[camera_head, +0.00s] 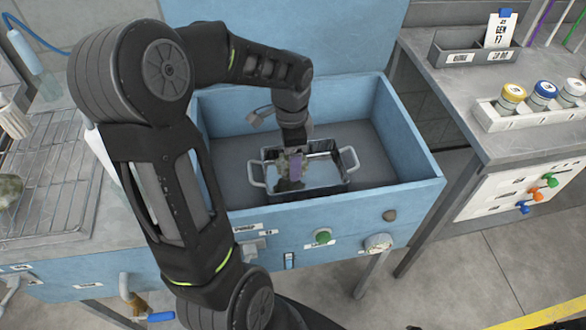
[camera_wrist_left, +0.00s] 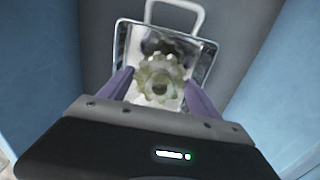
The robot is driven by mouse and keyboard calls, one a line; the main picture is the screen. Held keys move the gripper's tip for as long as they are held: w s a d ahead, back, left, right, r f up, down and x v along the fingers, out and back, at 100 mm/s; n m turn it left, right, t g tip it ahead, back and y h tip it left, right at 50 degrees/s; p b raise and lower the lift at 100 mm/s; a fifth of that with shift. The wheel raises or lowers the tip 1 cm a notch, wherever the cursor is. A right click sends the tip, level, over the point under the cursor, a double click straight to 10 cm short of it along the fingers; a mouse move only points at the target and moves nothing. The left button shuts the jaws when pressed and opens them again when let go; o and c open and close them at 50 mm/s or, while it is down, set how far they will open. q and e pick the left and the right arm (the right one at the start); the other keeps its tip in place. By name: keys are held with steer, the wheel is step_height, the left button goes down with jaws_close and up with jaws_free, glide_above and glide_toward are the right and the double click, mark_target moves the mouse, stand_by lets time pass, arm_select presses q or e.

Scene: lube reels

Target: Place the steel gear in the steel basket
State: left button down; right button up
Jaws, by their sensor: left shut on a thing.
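The steel gear (camera_wrist_left: 160,80) shows in the left wrist view between the two purple fingers of my left gripper (camera_wrist_left: 160,92), which is shut on it. The steel basket (camera_head: 325,175) is a shiny rectangular basket with a loop handle at each end, standing inside a blue sink-like basin. In the head view my left gripper (camera_head: 294,167) points down over the left half of the basket, and the gear is mostly hidden behind it. The basket also shows in the left wrist view (camera_wrist_left: 208,60), under the gear. I cannot tell whether the gear touches the basket floor. My right gripper is not in view.
The blue basin (camera_head: 400,140) has raised walls around the basket, with free floor to its left and right. A wire rack (camera_head: 50,180) lies on the left bench. A white holder (camera_head: 540,113) with capped jars stands on the right bench.

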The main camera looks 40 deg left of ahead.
arm_select(q)
steer(key=shift+f, duration=0.4)
steer(key=shift+f, duration=1.85)
steer(key=shift+f, duration=0.1)
steer(key=shift+c, duration=0.7)
jaws_free()
step_height(320, 180, up, 12)
steer(key=shift+r, duration=0.1)
